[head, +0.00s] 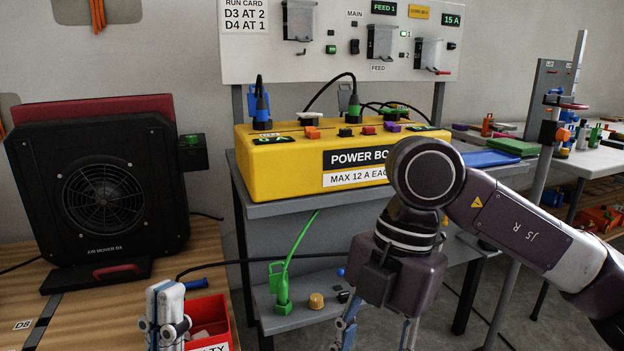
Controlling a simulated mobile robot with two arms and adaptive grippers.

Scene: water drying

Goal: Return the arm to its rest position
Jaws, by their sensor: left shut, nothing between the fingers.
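My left gripper (166,291) shows at the bottom left, its pale fingers pointing up and together, with nothing between them. It appears just in front of a red bin (216,325); I cannot tell whether they touch. My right arm comes in from the right and bends down at the middle. My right gripper (378,335) hangs below its wrist, its fingers seen in part at the bottom edge. Its fingertips are out of frame.
A yellow power box (290,170) with plugs stands on a grey bench behind my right arm. A black air mover (100,190) stands on the wooden table (100,310) at left. A green plug (282,296) sits on the lower shelf. A pole (560,150) rises at right.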

